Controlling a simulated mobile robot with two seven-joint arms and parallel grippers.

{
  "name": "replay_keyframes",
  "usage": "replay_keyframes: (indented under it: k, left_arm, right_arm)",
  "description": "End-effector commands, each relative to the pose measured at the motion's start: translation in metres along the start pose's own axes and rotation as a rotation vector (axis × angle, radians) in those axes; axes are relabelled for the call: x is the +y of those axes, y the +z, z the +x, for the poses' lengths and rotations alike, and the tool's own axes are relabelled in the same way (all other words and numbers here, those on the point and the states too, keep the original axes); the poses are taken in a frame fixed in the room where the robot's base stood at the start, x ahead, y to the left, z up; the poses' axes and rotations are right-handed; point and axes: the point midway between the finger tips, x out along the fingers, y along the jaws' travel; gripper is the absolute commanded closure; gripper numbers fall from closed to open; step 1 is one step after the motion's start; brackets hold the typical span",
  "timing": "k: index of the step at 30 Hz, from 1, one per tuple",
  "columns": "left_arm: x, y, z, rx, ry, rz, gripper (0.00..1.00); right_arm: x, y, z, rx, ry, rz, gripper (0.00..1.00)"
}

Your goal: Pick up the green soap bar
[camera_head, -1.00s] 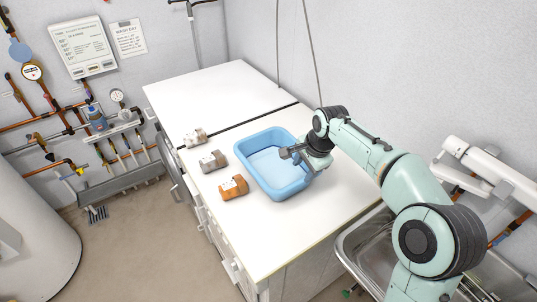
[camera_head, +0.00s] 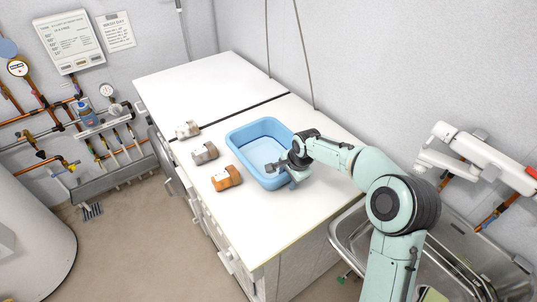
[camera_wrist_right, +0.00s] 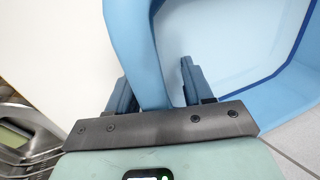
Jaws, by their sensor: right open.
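I cannot make out a green soap bar for certain in either view. A small pale green patch (camera_head: 432,295) shows at the bottom edge of the head view, too cut off to name. The blue tub (camera_head: 238,138) stands on the white counter, and its inside looks empty where visible. My right gripper (camera_head: 277,172) is at the tub's near right rim. In the right wrist view its fingers (camera_wrist_right: 156,90) are open, one each side of the tub's wall (camera_wrist_right: 141,45). My arm and gripper hide part of the tub. My left gripper is out of view.
White, grey and orange containers (camera_head: 226,178) lie along the left of the white counter (camera_head: 262,225). A metal sink (camera_head: 345,232) is at the right, with a white fixture (camera_head: 475,150) above it. The counter's far part is clear.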

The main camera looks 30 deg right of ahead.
Motion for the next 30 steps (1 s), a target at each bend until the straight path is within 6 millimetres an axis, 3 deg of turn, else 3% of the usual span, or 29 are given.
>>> replay_keyframes:
  k: [6, 7, 11, 12, 30]
  left_arm:
    - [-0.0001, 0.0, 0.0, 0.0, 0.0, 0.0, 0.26]
    - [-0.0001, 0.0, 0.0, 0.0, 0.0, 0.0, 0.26]
    - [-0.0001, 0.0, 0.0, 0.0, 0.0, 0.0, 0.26]
    - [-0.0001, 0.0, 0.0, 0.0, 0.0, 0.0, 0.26]
    - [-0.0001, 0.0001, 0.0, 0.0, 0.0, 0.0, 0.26]
  right_arm:
    - [0.0, -0.0002, 0.0008, 0.001, -0.001, 0.0, 0.49]
    - [0.0, -0.0002, 0.0007, 0.001, -0.001, 0.0, 0.56]
    - [0.0, -0.0002, 0.0006, 0.001, -0.001, 0.001, 0.98]
    - [0.0, -0.0002, 0.0006, 0.001, -0.001, 0.001, 1.0]
    - [0.0, -0.0005, 0.0004, 0.0, -0.001, 0.004, 1.0]
